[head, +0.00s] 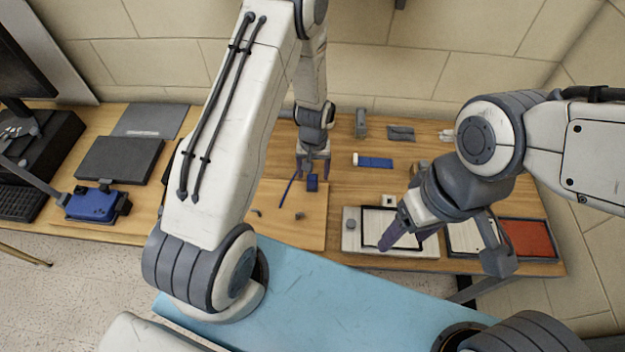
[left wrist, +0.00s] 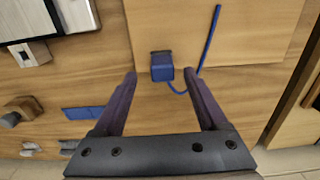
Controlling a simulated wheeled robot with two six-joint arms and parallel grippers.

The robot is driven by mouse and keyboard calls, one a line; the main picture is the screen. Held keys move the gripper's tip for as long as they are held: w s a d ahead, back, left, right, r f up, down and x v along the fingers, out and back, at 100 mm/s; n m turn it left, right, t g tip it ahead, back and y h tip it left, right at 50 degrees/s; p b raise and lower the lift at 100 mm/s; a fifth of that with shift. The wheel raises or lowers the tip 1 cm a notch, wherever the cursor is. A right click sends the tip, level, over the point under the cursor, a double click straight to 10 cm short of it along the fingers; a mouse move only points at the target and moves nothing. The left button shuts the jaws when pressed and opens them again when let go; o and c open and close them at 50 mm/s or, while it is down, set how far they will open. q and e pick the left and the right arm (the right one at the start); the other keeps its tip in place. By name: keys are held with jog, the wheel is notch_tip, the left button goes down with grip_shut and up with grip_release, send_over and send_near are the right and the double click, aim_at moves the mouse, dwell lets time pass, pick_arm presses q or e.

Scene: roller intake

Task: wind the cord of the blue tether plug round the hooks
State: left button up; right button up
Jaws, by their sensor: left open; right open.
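The blue tether plug (head: 313,183) lies at the upper right part of a light wooden board (head: 285,240). Its thin blue cord (head: 289,188) trails over the board to the left of the plug. Two small dark pieces, which look like the hooks (head: 299,216), stand on the board nearer to me. My left gripper (head: 313,170) is open just over the plug. In the left wrist view the plug (left wrist: 162,70) shows just beyond and between the spread fingertips, not gripped. The cord (left wrist: 209,42) curves past the right finger. My right gripper (head: 441,257) is open and empty over the trays at right.
A white-framed tray (head: 350,244) and a red tray (head: 528,238) lie along the front right. A blue strip (head: 375,162) and small grey blocks lie behind. A blue device (head: 93,205) and dark pads (head: 118,160) are at left. My left arm hides part of the table.

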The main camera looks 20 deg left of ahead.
aim_at(312, 176)
pick_arm(q)
jog(key=f+p, duration=0.1)
jog(key=f, duration=0.2)
jog(key=shift+a+f, duration=0.2)
jog(key=shift+f, duration=0.6)
grip_shut()
jog(key=shift+r, duration=0.1)
jog(key=shift+w+r, duration=0.1)
jog(key=shift+r, duration=0.35)
jog(key=r, duration=0.1)
jog(key=r+b, duration=0.1)
jog(key=r, duration=0.1)
jog(key=shift+s+d+r, duration=0.15)
jog(key=shift+s+d, duration=0.05)
jog(key=s+d+r+b, duration=0.2)
jog(key=s+d+r, duration=0.4)
jog(key=s+d, duration=0.1)
jog(key=shift+s+r, duration=0.35)
jog(key=shift+s, duration=0.5)
jog(key=shift+d, duration=0.1)
